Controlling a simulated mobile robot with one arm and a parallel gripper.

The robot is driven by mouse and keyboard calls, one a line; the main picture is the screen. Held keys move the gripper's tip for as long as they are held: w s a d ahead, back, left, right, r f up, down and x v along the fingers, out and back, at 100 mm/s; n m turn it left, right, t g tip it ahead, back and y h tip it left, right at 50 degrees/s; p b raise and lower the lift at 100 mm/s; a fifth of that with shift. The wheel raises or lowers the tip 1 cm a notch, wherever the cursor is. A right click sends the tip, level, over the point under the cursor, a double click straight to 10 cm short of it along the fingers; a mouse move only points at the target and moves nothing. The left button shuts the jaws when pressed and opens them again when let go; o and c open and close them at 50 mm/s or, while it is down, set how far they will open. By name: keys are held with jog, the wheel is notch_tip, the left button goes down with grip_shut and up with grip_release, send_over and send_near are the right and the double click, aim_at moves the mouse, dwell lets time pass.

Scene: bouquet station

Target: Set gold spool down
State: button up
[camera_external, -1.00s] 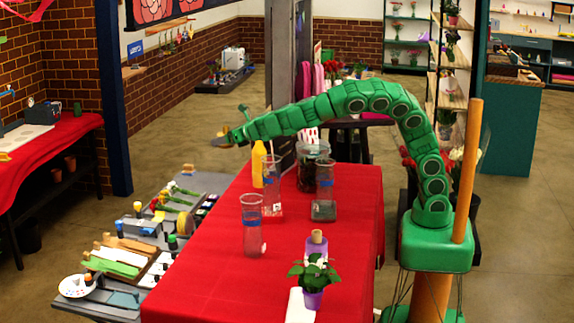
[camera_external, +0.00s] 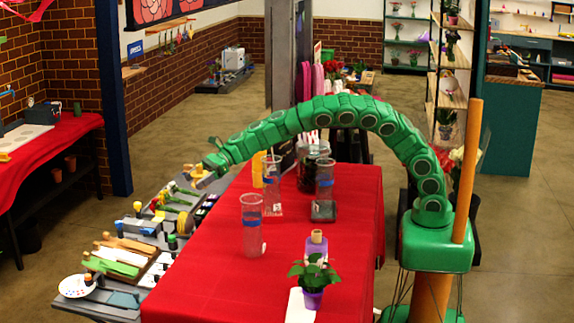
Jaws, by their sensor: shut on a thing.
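My gripper (camera_external: 203,180) is at the far left end of my green arm, over the far part of the low grey bench beside the red table's left edge. It is shut on a small gold thing (camera_external: 196,170), which I take to be the gold spool. The fingers partly hide it, and its shape is too small to make out clearly. I cannot tell whether it touches the bench or hangs above it.
The grey bench (camera_external: 122,312) holds several tools, small spools and boards. The red-covered table (camera_external: 215,290) carries clear cylinders (camera_external: 252,225), a yellow bottle (camera_external: 257,168) and a potted plant (camera_external: 313,280). The table's front left is clear.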

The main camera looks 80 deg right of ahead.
jog(key=s+a+f+n+g+y, duration=0.3)
jog(key=s+a+f+n+g, duration=0.1)
jog(key=s+g, duration=0.15)
jog(key=n+g, duration=0.4)
send_over(227, 238)
notch_tip(227, 238, down, 3)
jog(key=shift+t, duration=0.25)
jog(key=shift+d+f, duration=0.15)
jog(key=shift+f, duration=4.65)
jog(key=shift+f, duration=0.15)
jog(key=o, duration=1.1)
jog(key=shift+d+r, duration=0.1)
jog(key=shift+r, duration=0.15)
jog(key=v, duration=1.1)
jog(key=shift+d, duration=0.45)
